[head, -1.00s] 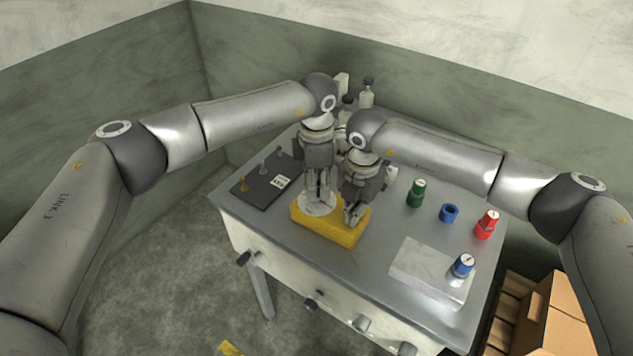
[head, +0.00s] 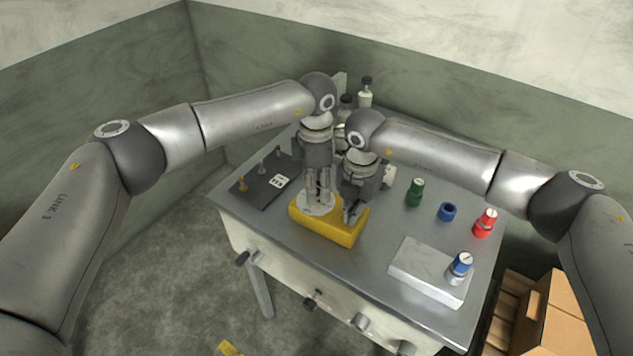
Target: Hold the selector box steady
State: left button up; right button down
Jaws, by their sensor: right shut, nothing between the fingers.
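The yellow selector box (head: 330,230) lies on the grey table top near its front left edge. A pale round dial (head: 309,209) sits on the left part of its top. My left gripper (head: 318,200) points straight down over the dial, its fingers at the dial's middle. They hide what may be between them, so I cannot tell if they grip a knob. My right gripper (head: 351,218) is shut and empty, its fingertips down at the top of the box's right part. I cannot tell if they press on it.
A dark plate with small levers (head: 262,186) lies to the left. A green knob (head: 415,192), a blue ring (head: 447,212) and a red knob (head: 485,223) stand to the right. A blue-topped knob (head: 460,266) stands on a pale block (head: 420,272). Bottles (head: 365,93) stand behind.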

pick_arm(q)
notch_tip(320, 180, up, 12)
dwell(0.5)
jog(key=shift+s, duration=0.1)
